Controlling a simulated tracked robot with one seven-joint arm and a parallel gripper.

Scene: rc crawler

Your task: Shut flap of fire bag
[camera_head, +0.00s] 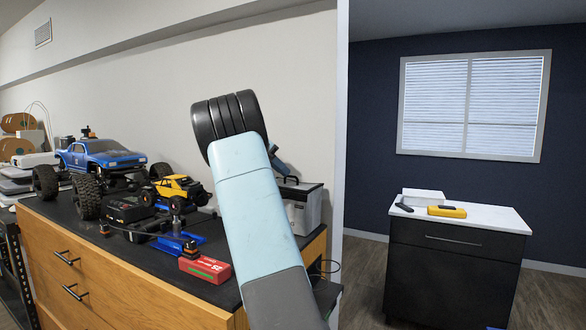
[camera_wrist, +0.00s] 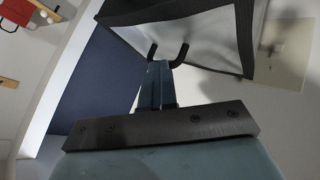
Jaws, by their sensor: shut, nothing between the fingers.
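The fire bag (camera_head: 304,209) is a light grey box-shaped bag with black edging. It stands on the black counter top at its far right end, partly hidden behind my arm in the head view. In the wrist view the bag (camera_wrist: 215,48) fills the top, with a pale face and dark edge strips. A dark flap-like panel (camera_wrist: 155,12) shows above it. In the head view my gripper (camera_head: 277,160) is mostly hidden by my arm.
A blue truck (camera_head: 103,156), a yellow crawler (camera_head: 176,190) and a red box (camera_head: 205,268) crowd the wooden cabinet's black top (camera_head: 75,225). A dark cabinet with a white top (camera_head: 490,217) stands apart at right, with open floor around it.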

